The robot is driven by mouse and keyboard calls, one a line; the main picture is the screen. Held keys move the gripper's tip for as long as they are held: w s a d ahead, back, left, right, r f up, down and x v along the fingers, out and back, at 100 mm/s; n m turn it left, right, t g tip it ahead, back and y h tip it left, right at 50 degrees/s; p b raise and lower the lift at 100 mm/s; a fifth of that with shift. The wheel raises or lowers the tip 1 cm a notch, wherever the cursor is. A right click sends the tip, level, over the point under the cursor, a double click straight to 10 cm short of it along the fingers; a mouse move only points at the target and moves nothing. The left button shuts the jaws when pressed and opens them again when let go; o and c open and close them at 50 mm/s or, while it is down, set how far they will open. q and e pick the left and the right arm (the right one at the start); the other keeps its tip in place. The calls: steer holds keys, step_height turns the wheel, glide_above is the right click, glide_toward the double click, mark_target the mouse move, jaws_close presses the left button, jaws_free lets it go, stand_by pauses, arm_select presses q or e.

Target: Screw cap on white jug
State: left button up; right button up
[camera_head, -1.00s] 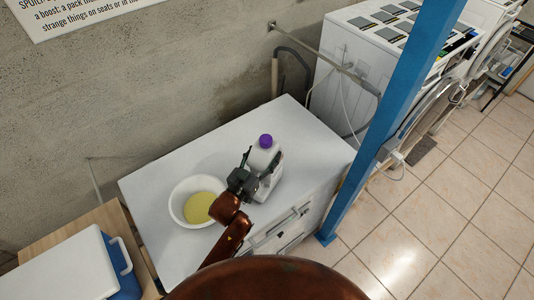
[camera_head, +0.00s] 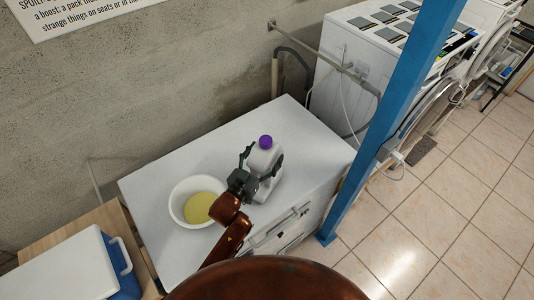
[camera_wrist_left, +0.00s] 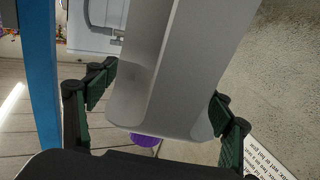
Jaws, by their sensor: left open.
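The white jug (camera_head: 265,160) stands upright on the white cabinet top (camera_head: 230,135). A purple cap (camera_head: 266,142) is on its top; I cannot tell how tightly it sits. In the left wrist view the jug's pale body (camera_wrist_left: 175,70) fills the middle, and part of the purple cap (camera_wrist_left: 146,140) shows below it. My left gripper (camera_head: 262,161) is open, with one dark finger on each side of the jug. In the left wrist view, the green-padded fingers of the left gripper (camera_wrist_left: 161,92) flank the jug, with a gap at the left finger. My right gripper is not in view.
A white bowl (camera_head: 178,204) with yellow contents stands close left of the jug, beside my left wrist. A blue cooler with a white lid (camera_head: 62,272) sits at the lower left. A blue post (camera_head: 385,125) rises right of the cabinet. The cabinet top's left rear is clear.

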arm_select(q)
steer(key=v, duration=1.2)
stand_by(0.3)
